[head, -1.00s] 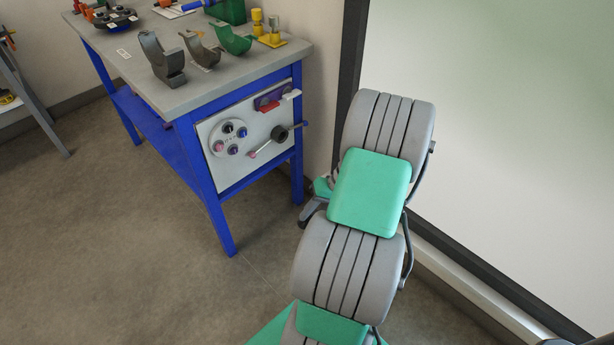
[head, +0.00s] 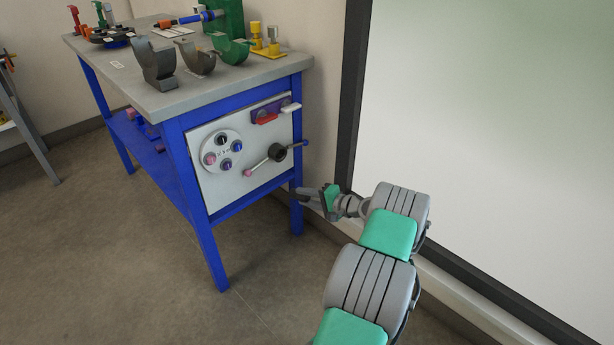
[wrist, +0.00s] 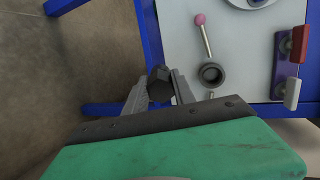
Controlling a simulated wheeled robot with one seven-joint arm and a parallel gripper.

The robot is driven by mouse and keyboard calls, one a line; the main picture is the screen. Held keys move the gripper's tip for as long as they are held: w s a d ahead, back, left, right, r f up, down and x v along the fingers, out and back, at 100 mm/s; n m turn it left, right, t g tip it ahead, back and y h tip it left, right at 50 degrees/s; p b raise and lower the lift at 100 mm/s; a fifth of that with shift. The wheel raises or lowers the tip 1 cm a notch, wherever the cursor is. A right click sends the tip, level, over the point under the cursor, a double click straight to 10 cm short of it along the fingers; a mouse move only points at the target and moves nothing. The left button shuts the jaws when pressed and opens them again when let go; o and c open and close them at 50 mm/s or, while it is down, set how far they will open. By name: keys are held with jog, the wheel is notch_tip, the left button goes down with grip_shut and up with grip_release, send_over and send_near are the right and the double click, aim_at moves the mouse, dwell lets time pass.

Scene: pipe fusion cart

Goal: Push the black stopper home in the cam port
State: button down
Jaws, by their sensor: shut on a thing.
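A black stopper (wrist: 159,83) with a faceted head is held between the fingertips of my gripper (wrist: 160,88) in the wrist view. The cam port appears as a dark round collar (wrist: 211,74) with an open centre, on the pale panel to the right of the stopper; the two are apart. In the head view the collar (head: 277,152) sits on the cart's end panel beside a lever with a pink ball. My gripper (head: 312,196) shows there low and right of the panel, by the cart's right front leg; the stopper cannot be made out there.
The blue cart leg (head: 296,205) stands close to my gripper. A round plate (head: 222,151) with several coloured plugs and a purple block (head: 270,108) with red and white handles share the panel (head: 217,192). A white wall board (head: 470,150) stands at right.

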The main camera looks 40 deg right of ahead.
notch_tip(320, 180, up, 8)
jog(key=w+d+m+t+h, duration=0.2)
jog(key=d+t, duration=0.1)
jog(key=shift+f+t+h, duration=0.15)
jog(key=shift+t+h, duration=0.15)
jog(key=shift+h, duration=0.1)
jog(key=shift+a, duration=0.2)
jog(key=shift+w+a+b, duration=0.1)
jog(key=shift+w+b, duration=0.9)
jog(key=shift+w, duration=1.85)
jog(key=shift+w+b, duration=1.05)
jog(key=shift+w, duration=1)
jog(key=c, duration=0.9)
grip_release()
jog(key=shift+c, duration=0.2)
